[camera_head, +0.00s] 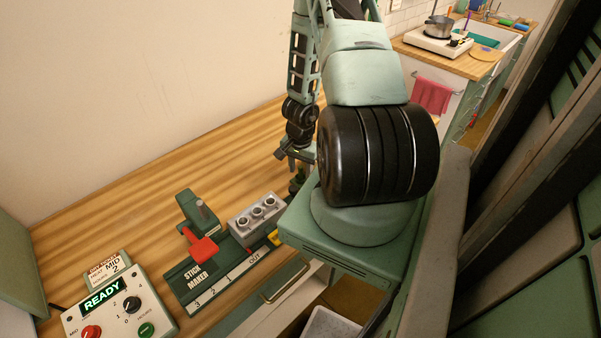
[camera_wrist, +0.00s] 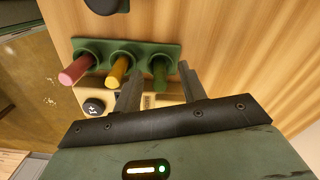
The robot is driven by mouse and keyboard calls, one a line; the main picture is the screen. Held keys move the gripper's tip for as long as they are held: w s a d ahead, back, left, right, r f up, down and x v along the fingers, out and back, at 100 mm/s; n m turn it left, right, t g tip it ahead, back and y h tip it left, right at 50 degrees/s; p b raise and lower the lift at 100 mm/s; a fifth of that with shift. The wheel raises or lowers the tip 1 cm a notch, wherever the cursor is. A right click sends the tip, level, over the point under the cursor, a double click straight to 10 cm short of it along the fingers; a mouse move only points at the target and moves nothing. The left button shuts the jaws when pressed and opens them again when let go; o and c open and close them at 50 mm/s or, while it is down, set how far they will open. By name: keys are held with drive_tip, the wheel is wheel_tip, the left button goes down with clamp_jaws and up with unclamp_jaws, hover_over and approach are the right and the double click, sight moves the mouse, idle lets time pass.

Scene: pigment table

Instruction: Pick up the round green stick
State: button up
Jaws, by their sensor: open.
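The round green stick (camera_wrist: 159,73) stands in the right-hand socket of a dark green holder (camera_wrist: 132,50) in the wrist view. To its left in the same holder are a yellow stick (camera_wrist: 117,71) and a pinkish-red stick (camera_wrist: 75,70). My gripper (camera_wrist: 158,80) is open, with one finger to the left and one to the right of the green stick in the picture. I cannot tell whether either finger touches it. In the head view my gripper (camera_head: 297,155) is low over the table, and my arm hides the sticks.
The stick maker (camera_head: 205,262) with its red lever (camera_head: 202,247) and a grey block with several round holes (camera_head: 256,218) stand on the wooden table (camera_head: 130,212). A control box reading READY (camera_head: 118,308) is at the front left. The table's back left is clear.

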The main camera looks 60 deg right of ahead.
sight(301, 167)
drive_tip(key=shift+f, duration=0.35)
clamp_jaws()
drive_tip(key=shift+r, duration=0.2)
wheel_tip(301, 167, up, 10)
drive_tip(key=shift+f, duration=0.15)
idle(0.4)
